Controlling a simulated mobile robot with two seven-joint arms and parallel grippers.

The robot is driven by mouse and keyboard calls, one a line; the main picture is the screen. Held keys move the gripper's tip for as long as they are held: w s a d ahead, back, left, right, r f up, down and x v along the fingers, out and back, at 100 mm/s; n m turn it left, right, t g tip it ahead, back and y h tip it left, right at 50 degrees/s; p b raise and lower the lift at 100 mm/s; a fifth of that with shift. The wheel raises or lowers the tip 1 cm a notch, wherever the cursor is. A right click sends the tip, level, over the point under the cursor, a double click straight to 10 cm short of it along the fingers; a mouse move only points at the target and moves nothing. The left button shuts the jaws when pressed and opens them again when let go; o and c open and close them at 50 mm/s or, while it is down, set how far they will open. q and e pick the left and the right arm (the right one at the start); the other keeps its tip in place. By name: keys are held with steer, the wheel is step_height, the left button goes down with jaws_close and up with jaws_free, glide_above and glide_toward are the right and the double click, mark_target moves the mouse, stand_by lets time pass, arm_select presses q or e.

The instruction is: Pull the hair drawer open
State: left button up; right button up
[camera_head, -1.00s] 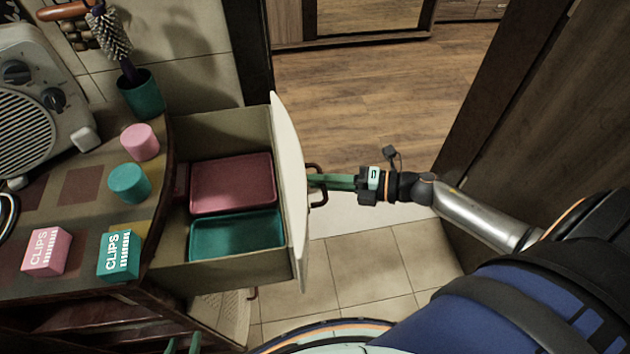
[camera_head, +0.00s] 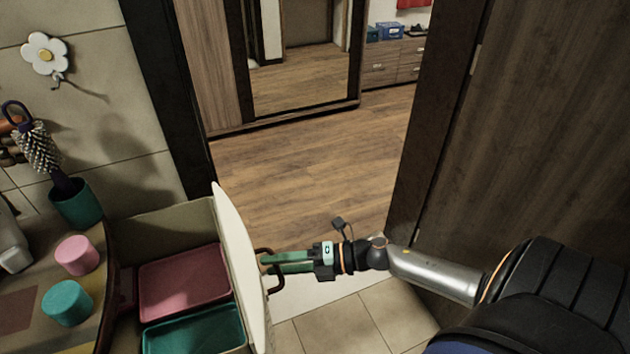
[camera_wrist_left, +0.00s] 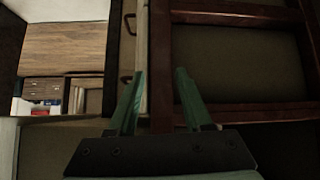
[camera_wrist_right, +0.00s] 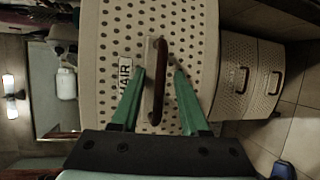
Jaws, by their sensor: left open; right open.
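The hair drawer (camera_head: 238,262) stands pulled out of the cabinet in the head view, its cream front facing right. In the right wrist view its perforated front (camera_wrist_right: 110,50) carries a HAIR label (camera_wrist_right: 125,77) and a dark handle (camera_wrist_right: 157,80). My right gripper (camera_head: 268,262) is at the handle in the head view. In the right wrist view the open green fingers (camera_wrist_right: 158,72) stand on either side of the handle, with gaps visible. My left gripper (camera_wrist_left: 160,72) is open and empty in the left wrist view, in front of dark wooden framing; it is outside the head view.
A pink tray (camera_head: 185,283) and a teal tray (camera_head: 195,332) lie inside the drawer. Pink (camera_head: 77,255) and teal (camera_head: 67,302) round containers and a brush in a teal cup (camera_head: 76,205) stand on the cabinet top. A dark door (camera_head: 530,130) is at right; the floor (camera_head: 310,180) beyond is clear.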

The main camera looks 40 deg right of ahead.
steer(key=v, duration=1.2)
stand_by(0.3)
